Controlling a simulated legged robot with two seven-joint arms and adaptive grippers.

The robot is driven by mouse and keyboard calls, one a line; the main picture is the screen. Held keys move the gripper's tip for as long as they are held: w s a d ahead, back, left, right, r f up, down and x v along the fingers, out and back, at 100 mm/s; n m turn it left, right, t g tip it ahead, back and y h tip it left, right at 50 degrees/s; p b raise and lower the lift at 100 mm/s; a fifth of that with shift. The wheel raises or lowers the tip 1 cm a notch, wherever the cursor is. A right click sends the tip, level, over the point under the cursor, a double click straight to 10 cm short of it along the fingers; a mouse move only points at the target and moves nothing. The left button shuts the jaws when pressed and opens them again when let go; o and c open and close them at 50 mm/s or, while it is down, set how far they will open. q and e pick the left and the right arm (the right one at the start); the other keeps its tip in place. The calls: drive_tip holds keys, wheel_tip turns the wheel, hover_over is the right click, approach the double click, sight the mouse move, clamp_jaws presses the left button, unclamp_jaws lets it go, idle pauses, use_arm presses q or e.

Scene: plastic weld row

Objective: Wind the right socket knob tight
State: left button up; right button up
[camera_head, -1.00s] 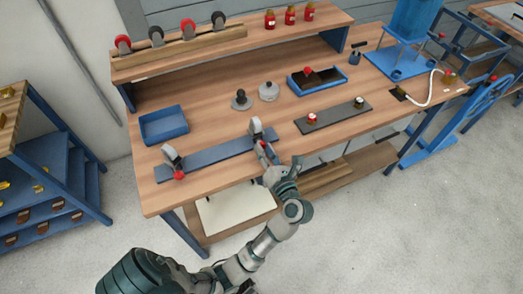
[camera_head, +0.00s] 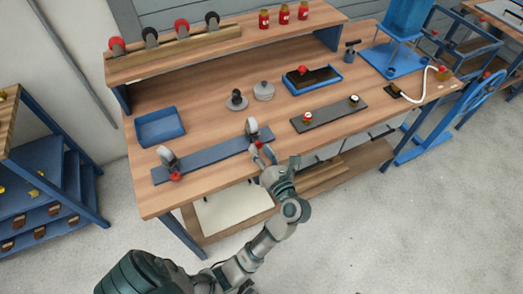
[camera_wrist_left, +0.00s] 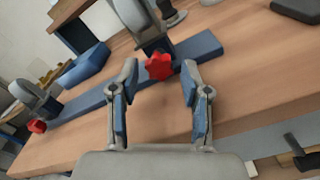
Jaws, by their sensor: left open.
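A blue rail (camera_head: 212,158) lies along the front of the wooden bench and carries two grey sockets. The right socket (camera_head: 252,128) has a red star-shaped knob (camera_wrist_left: 159,66) facing my left gripper; in the head view the gripper largely hides it. The left socket (camera_head: 168,158) has its own red knob (camera_head: 175,176). My left gripper (camera_wrist_left: 160,82) is open in the wrist view, with its two fingertips on either side of the right knob and a gap to it on both sides. Whether the knob sits between the tips or just beyond them is hard to tell.
A blue tray (camera_head: 160,127) stands behind the rail at left. A dark plate (camera_head: 330,117) with two small knobbed parts lies to the right. Two round grey parts (camera_head: 263,91) stand behind. The bench front between rail and dark plate is clear.

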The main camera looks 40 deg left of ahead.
use_arm(q)
drive_tip(key=v, duration=1.2)
drive_tip(key=shift+a+f, duration=0.15)
